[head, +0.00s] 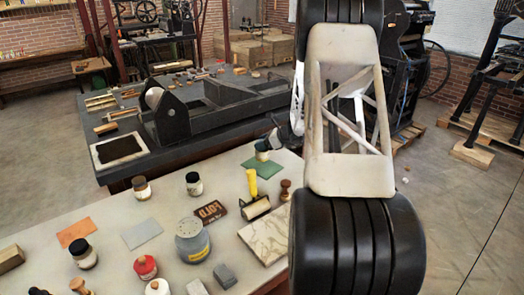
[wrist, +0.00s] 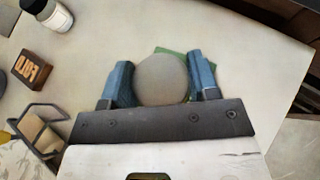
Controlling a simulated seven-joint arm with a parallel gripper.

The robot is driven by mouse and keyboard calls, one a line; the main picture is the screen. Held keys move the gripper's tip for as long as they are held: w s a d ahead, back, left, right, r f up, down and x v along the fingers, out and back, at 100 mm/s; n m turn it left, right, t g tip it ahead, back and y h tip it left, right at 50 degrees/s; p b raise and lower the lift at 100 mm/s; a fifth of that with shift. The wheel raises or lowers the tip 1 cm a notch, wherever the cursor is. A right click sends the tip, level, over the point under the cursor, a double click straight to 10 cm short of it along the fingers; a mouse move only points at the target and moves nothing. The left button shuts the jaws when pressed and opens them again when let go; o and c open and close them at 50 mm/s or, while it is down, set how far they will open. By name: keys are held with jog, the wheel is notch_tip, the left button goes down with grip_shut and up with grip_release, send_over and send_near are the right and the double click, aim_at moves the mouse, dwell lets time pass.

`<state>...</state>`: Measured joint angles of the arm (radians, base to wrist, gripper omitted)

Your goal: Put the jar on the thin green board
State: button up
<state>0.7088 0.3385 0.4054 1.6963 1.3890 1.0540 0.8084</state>
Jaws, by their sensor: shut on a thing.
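The jar (head: 262,152) is small in the head view, at the far edge of the pale table. The thin green board (head: 262,169) is directly below it; I cannot tell whether the jar touches it. My gripper (head: 270,143) is around the jar's upper part. In the wrist view, the jar's round grey-beige top (wrist: 163,80) sits between the two blue fingers of my gripper (wrist: 162,82), which are shut on it. Parts of the green board (wrist: 172,52) show behind the jar; the rest is hidden.
A yellow-handled roller (head: 254,200), a wooden stamp (head: 285,190) and a type block (head: 210,211) stand nearby. A marbled slab (head: 265,236) lies nearer the front. Several other jars, including a large grey one (head: 192,241), and orange (head: 75,232) and grey (head: 141,233) boards occupy the left.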

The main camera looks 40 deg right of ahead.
jog(key=shift+f, duration=1.7)
jog(key=shift+f, duration=0.1)
jog(key=o, duration=1)
jog(key=shift+o, duration=0.2)
jog(key=shift+s, duration=0.1)
jog(key=v, duration=1.2)
